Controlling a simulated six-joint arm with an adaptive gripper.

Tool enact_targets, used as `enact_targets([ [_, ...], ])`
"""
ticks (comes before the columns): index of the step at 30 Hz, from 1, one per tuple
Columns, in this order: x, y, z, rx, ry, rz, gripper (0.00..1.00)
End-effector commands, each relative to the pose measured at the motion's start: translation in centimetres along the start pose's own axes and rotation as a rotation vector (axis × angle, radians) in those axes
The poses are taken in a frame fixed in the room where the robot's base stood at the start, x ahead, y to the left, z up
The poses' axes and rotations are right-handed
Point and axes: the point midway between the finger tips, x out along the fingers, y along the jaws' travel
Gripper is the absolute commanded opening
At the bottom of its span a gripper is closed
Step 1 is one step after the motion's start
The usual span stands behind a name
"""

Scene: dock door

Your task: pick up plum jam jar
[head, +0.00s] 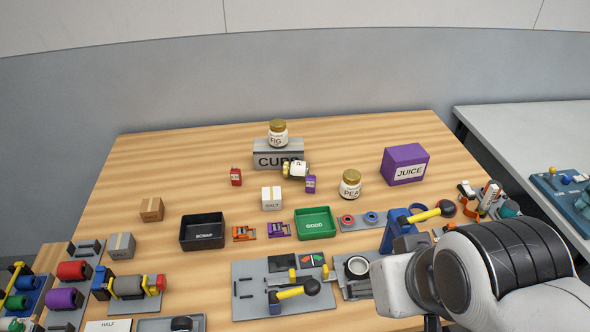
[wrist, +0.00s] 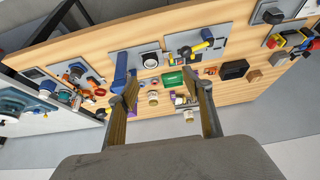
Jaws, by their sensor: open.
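Three cream jars with gold lids show in the head view. One jar (head: 298,169) lies on its side in front of the grey box, its lid to the left; its label is too small to read for sure. A jar marked FIG (head: 278,138) stands upright on the grey box (head: 265,160). A jar with a label starting PEA (head: 350,187) stands upright to the right. No label clearly reads plum. My gripper (wrist: 166,95) is open and empty in the wrist view, high above the table and apart from the jars.
A purple JUICE box (head: 403,167) stands right of the jars. A small red box (head: 236,177), a purple box (head: 311,184) and a SALT box (head: 272,199) are close to the lying jar. Green (head: 314,236) and black (head: 204,246) trays sit in front. The table's back left is clear.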

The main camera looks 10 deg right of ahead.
Motion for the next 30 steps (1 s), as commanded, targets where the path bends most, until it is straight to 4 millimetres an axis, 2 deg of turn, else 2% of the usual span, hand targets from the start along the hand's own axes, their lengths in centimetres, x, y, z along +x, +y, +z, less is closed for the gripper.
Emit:
enact_targets([
  [8,0.0,0.0,0.0,0.000,0.000,0.000,0.50],
  [9,0.0,0.0,0.0,0.000,0.000,0.000,0.60],
  [11,0.0,0.0,0.0,0.000,0.000,0.000,0.75],
  [23,0.0,-0.1,-0.1,0.000,0.002,-0.002,0.75],
  [30,0.7,-0.8,-2.2,-0.004,0.026,-0.026,0.75],
])
